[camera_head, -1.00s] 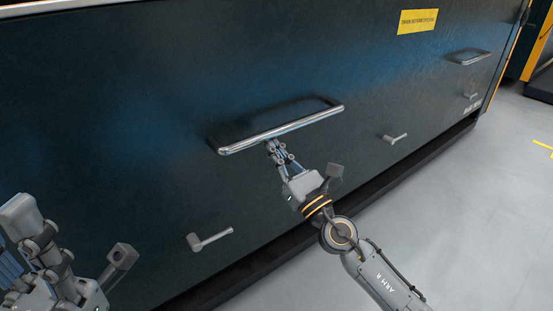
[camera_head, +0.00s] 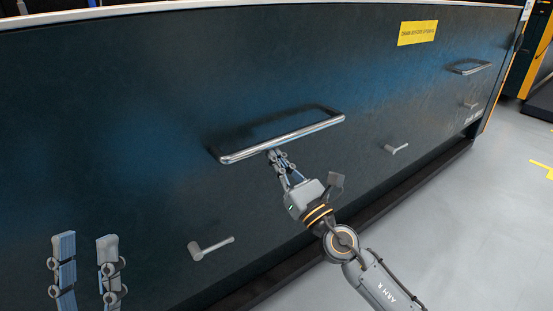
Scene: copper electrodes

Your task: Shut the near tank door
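The near tank door (camera_head: 120,140) is a large dark blue-black panel filling most of the head view. A long silver bar handle (camera_head: 300,133) stands out from its middle. My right gripper (camera_head: 274,156) is at the underside of this handle, its fingertips touching or very close to the bar. Whether the fingers are closed around the bar cannot be made out. My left gripper (camera_head: 86,245) is at the lower left in front of the panel, its two fingers upright and spread apart with nothing between them.
Small grey lever handles (camera_head: 211,248) sit low on the panel, with another lever (camera_head: 397,148) further right. A second bar handle (camera_head: 468,68) and a yellow label (camera_head: 417,32) are at the upper right. Clear grey floor (camera_head: 480,230) lies at the lower right.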

